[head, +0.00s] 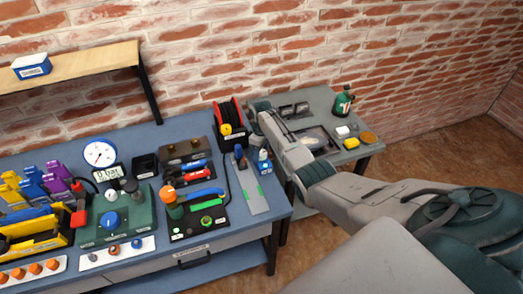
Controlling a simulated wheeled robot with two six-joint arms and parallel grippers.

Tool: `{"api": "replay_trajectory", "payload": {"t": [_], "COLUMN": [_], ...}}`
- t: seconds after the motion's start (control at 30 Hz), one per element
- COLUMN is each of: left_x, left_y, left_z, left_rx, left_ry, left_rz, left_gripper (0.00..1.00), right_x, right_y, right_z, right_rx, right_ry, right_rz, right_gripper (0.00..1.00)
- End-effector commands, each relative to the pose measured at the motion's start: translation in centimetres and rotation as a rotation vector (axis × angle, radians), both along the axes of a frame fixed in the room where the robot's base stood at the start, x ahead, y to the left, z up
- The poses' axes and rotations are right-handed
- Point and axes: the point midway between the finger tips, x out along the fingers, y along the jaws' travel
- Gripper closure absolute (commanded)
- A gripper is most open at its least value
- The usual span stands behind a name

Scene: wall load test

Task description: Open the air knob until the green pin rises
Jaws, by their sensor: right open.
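A blue knob (109,219) sits on top of a green housing (142,222) on the blue bench. I take it for the air knob. A white dial gauge (100,152) with a red needle stands behind it, beside a small display (107,174) that appears to read 0 bar. A small green part (206,221) shows on a black base to the right; I cannot tell whether it is the green pin. My right gripper (290,110) is open at the end of my right arm, over the side table, well right of the knob. My left gripper is not in view.
Knobs on a white strip (118,250) lie in front of the green housing. An orange-and-blue handled tool (190,198) and a red-handled item (188,178) stand to its right. A black reel (229,121) stands near my right arm. A wooden shelf (70,64) hangs above the bench's left.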

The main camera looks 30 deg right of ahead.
Motion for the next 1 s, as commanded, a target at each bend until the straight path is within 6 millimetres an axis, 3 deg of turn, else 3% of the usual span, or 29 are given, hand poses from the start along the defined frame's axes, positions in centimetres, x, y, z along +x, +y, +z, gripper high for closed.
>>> {"api": "replay_trajectory", "payload": {"t": [0.27,0.7,1.0], "left_x": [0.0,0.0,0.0], "left_y": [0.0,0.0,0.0], "left_z": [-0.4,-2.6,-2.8], "left_rx": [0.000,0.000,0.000], "left_ry": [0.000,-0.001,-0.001], "left_rz": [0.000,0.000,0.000], "left_gripper": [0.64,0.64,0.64], "right_x": [0.0,0.1,0.0], "right_y": [-0.1,0.0,0.0], "right_z": [1.4,9.4,10.8], "right_rx": [-0.001,-0.001,0.000], "right_ry": [-0.002,-0.003,0.000], "right_rz": [0.000,0.000,0.000], "right_gripper": [0.41,0.41,0.41]}}
